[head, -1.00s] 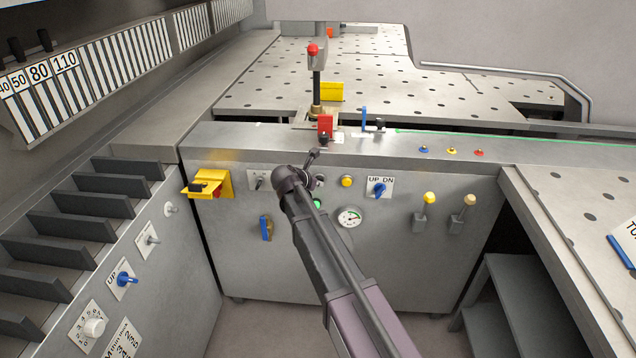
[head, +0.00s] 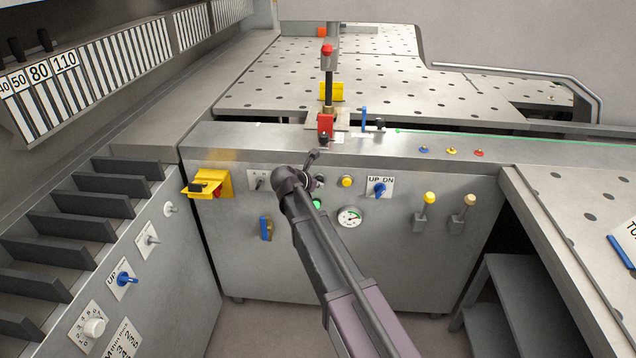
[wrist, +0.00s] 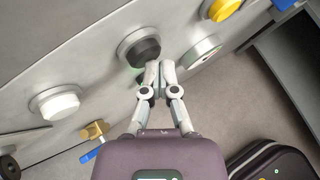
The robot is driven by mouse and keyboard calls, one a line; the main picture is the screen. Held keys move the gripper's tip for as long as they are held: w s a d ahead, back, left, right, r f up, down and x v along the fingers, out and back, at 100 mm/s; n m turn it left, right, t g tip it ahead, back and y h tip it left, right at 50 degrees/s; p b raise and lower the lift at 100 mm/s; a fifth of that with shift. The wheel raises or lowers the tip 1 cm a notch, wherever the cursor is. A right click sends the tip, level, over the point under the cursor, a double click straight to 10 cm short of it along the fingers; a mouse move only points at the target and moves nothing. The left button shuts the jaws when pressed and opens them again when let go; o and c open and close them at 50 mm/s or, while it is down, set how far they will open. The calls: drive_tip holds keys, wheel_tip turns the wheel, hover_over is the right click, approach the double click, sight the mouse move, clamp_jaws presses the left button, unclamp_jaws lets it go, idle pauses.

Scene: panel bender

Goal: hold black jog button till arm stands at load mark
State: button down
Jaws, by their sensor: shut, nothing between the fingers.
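The black jog button (wrist: 146,50) sits in a grey ring on the front panel in the wrist view. My gripper (wrist: 159,68) is shut and empty, its fingertips at the button's lower right edge. They overlap it in the picture; I cannot tell how far it is pressed. In the head view my wrist covers most of this spot. The arm, seemingly the dark post with a red top (head: 328,75), stands upright on the table behind the panel. It lines up with a red block (head: 325,124) in front and a yellow block (head: 332,92). I cannot make out which is the load mark.
A white button (wrist: 57,103), a yellow button (wrist: 222,8) and a blue UP DN switch (head: 379,189) sit nearby. A gauge (head: 350,217) and two levers are to the right.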

drive_tip(key=shift+s, duration=0.6)
drive_tip(key=shift+s, duration=0.1)
drive_tip(key=shift+s+a, duration=0.1)
drive_tip(key=shift+s, duration=2.3)
drive_tip(key=s+d+f+m+g+y, duration=0.3)
drive_tip(key=s+d+f+m+g, duration=0.1)
drive_tip(key=s+d+m, duration=0.9)
drive_tip(key=s+d+f+m+g+y, duration=0.2)
drive_tip(key=s+d+f+m+g, duration=0.25)
drive_tip(key=s+d+m, duration=0.85)
drive_tip(key=w+a+r+m+p, duration=0.1)
drive_tip(key=r+p, duration=0.5)
drive_tip(key=r, duration=0.1)
drive_tip(key=w+a+r+m+p, duration=0.1)
drive_tip(key=a+r+m+p, duration=0.1)
drive_tip(key=r+p, duration=0.5)
drive_tip(key=shift+w+r+m+y+p, duration=0.2)
drive_tip(key=shift+m+y+p, duration=0.1)
drive_tip(key=shift+y, duration=0.1)
